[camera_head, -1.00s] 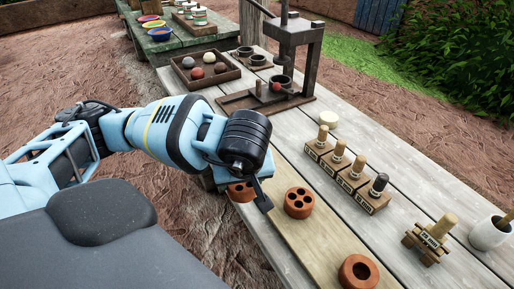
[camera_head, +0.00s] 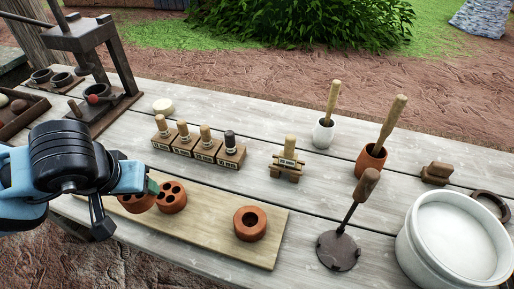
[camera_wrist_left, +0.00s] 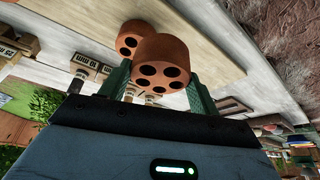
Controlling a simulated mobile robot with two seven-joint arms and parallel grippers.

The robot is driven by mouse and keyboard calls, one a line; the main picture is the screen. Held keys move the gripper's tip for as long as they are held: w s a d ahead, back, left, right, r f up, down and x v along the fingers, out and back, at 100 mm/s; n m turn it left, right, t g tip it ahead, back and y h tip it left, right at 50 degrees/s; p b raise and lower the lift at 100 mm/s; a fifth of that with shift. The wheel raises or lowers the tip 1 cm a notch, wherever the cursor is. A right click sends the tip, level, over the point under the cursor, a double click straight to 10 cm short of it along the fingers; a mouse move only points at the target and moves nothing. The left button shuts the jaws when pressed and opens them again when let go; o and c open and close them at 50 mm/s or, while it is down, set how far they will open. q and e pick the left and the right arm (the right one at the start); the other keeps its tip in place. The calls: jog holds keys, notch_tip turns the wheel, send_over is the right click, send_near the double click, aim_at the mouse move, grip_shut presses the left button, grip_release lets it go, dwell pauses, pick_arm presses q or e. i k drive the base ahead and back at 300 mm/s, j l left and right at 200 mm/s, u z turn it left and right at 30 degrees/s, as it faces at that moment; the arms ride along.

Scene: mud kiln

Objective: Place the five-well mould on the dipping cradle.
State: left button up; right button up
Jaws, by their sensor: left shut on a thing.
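My left gripper (camera_head: 133,190) is shut on a terracotta mould (camera_head: 134,204). In the wrist view the mould (camera_wrist_left: 163,60) sits between the green fingers with several round wells facing the camera. In the head view my arm partly hides it, at the left end of a pale board. I cannot tell whether it touches the board. A dark flat disc (camera_head: 338,252) with small lugs and a tilted wooden handle looks like the dipping cradle. It lies empty on the table, far right of my left gripper. My right gripper is not in view.
A four-well mould (camera_head: 172,197) stands close beside the held one on the pale board (camera_head: 215,222); a single-well mould (camera_head: 250,224) stands farther right.

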aim_at(337, 250)
jog(key=k, duration=0.6)
jog(key=z, duration=2.4)
jog(key=k+j, duration=0.55)
jog(key=k, duration=0.2)
